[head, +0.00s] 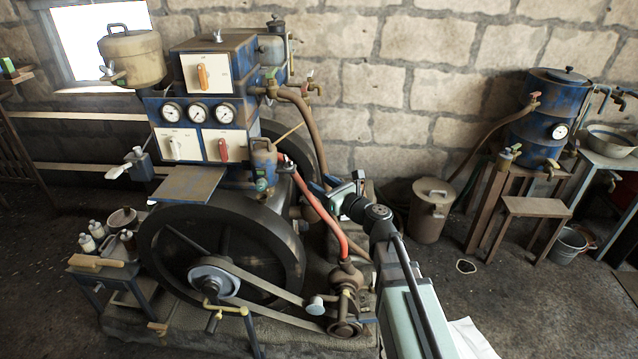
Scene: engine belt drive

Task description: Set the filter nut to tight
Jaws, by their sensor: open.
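A blue and brown canister (263,163), which looks like the filter, is mounted on the right front of the blue engine block. I cannot pick out the filter nut for sure, nor tell whether it is tight or loose. My gripper (329,188) is to the right of the canister, near the red hose. Its jaws are open, small and partly lost against the machine. I see nothing held between them.
A large flywheel (160,252) and belt (262,290) lie below. A red hose (318,205) runs down to a pump (345,285). Gauges (198,112) and levers are on the block.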

